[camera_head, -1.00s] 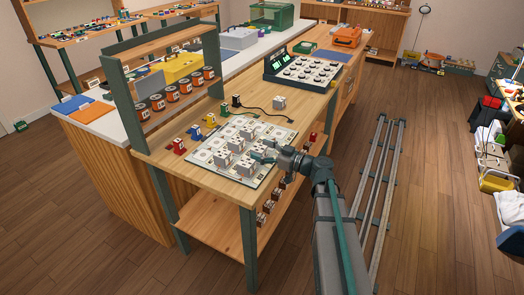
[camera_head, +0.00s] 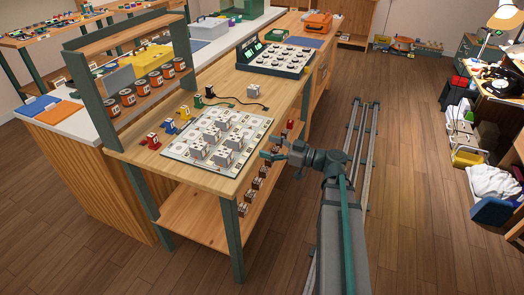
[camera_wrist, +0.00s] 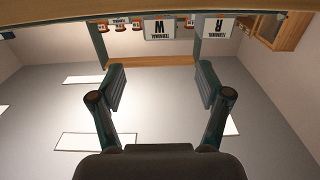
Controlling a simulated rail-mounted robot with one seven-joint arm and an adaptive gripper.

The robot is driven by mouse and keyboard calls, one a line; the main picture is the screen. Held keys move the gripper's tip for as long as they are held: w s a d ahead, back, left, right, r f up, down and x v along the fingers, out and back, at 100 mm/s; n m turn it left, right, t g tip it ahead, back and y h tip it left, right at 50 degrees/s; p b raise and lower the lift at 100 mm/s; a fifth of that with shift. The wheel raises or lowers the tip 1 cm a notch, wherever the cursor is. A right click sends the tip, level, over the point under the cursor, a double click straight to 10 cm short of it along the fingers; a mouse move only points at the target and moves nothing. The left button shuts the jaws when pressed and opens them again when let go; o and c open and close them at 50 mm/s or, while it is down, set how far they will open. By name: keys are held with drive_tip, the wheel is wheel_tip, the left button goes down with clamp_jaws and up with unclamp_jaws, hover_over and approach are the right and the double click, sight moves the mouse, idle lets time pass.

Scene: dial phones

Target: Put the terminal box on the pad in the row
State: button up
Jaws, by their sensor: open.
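Several light grey terminal boxes (camera_head: 222,157) stand on the printed white board (camera_head: 178,151) on the wooden bench; which one the task means is not clear. The board has rows of pads with round marks, some covered by boxes. One more grey box (camera_head: 253,91) stands apart behind the board, by a black cable. My gripper (camera_head: 268,147) is just off the bench's right edge, open and empty. In the wrist view its two fingers (camera_wrist: 160,88) are spread with nothing between them. Two white faces with large letters (camera_wrist: 160,27) (camera_wrist: 215,27) show beyond, at the top.
Red, blue, yellow, green and black small pieces (camera_head: 152,141) line the board's left side. A dial console (camera_head: 275,60) stands at the bench's back. A shelf frame with orange-and-black cans (camera_head: 140,88) stands at left. Small boxes (camera_head: 255,183) sit under the bench's right edge.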

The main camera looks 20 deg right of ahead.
drive_tip(key=s+a+f+m+g+h, duration=0.2)
drive_tip(key=s+a+f+g, duration=0.25)
drive_tip(key=f, duration=0.65)
drive_tip(key=s+a+f+m+g+h, duration=0.15)
drive_tip(key=s+a+f+g, duration=0.35)
drive_tip(key=f, duration=0.7)
drive_tip(key=s+a+f+m+g+h, duration=0.1)
drive_tip(key=s+a+f+m, duration=0.4)
drive_tip(key=f, duration=0.6)
drive_tip(key=s+d+f+g+h, duration=0.2)
drive_tip(key=s+f, duration=0.3)
drive_tip(key=s, duration=0.4)
drive_tip(key=s+d+f+m+g+h, duration=0.1)
drive_tip(key=s+d+f+g+h, duration=0.1)
drive_tip(key=s+f, duration=0.4)
drive_tip(key=s+d+f+g+h, duration=0.1)
drive_tip(key=s+f+g+h, duration=0.3)
drive_tip(key=s, duration=0.9)
drive_tip(key=shift+s+d+f+h, duration=0.4)
drive_tip(key=shift+f+h, duration=0.15)
drive_tip(key=shift+f, duration=0.15)
